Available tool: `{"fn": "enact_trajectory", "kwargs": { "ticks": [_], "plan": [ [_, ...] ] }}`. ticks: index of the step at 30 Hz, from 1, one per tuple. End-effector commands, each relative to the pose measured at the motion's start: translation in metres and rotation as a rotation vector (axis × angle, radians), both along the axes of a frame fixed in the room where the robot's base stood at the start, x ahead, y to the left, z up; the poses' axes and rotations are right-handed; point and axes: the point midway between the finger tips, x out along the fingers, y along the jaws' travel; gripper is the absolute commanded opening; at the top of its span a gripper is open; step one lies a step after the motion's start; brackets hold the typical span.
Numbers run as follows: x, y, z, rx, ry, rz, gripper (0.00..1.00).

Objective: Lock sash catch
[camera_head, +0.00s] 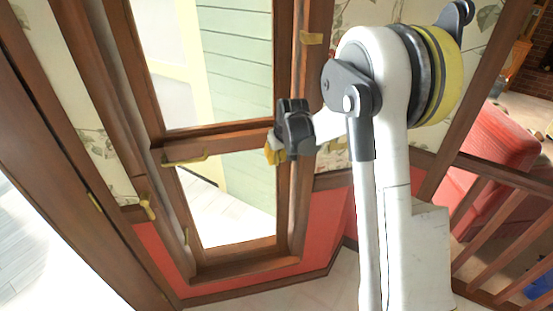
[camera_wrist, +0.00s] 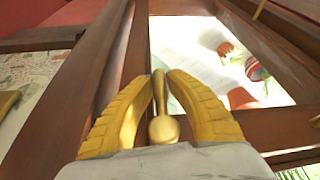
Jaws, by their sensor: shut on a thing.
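The window (camera_head: 225,130) has a brown wooden frame and glass panes, with a horizontal rail across its middle. My gripper (camera_head: 272,152) is at the window's right side frame, at about rail height. In the wrist view its two yellow fingers (camera_wrist: 167,74) are closed in on a small brass catch (camera_wrist: 163,128) with a round knob and a narrow stem, between them. In the head view this catch is hidden behind my gripper. Whether the catch is locked cannot be told.
A brass handle (camera_head: 186,160) is on the window rail, and another brass handle (camera_head: 147,207) is on the frame to the left. A brass fitting (camera_head: 312,38) sits higher on the right frame. A wooden railing (camera_head: 500,215) and red sofa (camera_head: 495,140) stand at right.

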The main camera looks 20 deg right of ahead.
Motion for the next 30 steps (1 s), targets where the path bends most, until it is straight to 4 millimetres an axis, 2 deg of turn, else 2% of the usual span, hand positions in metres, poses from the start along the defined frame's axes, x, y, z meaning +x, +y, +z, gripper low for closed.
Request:
{"fn": "enact_trajectory", "kwargs": {
  "ticks": [11, 30],
  "plan": [
    [0.001, 0.008, -0.001, 0.162, -0.020, -0.003, 0.00],
    [0.005, 0.039, 0.012, 0.752, -0.095, -0.002, 0.00]
  ]
}}
